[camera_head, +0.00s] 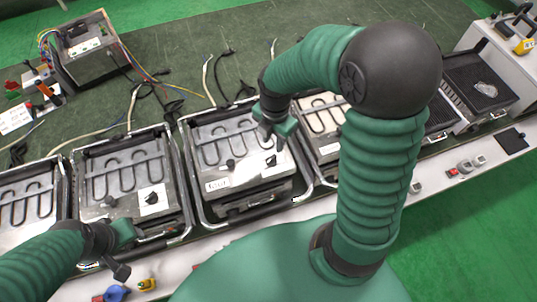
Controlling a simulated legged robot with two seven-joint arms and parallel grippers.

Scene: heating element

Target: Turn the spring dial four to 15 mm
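Several heating element units with looped coils stand in a row. On the middle unit (215,145), a black dial (271,160) sits on a white plate, with another dark knob (231,165) to its left. The unit to its left has a black dial (152,198) on a white plate and a knob (110,201). I cannot read any scale or tell which is dial four. My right gripper (276,138) points down just above the middle unit's plated dial; contact is unclear. My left gripper (126,252) is at the lower left, in front of the left unit. Both fingertip gaps are unclear.
An open metal box with coloured wires (88,45) stands at the back left. Cables lie on the green table (185,60) behind the units. My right arm hides part of the units to the right. Small parts (465,166) lie on the front ledge.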

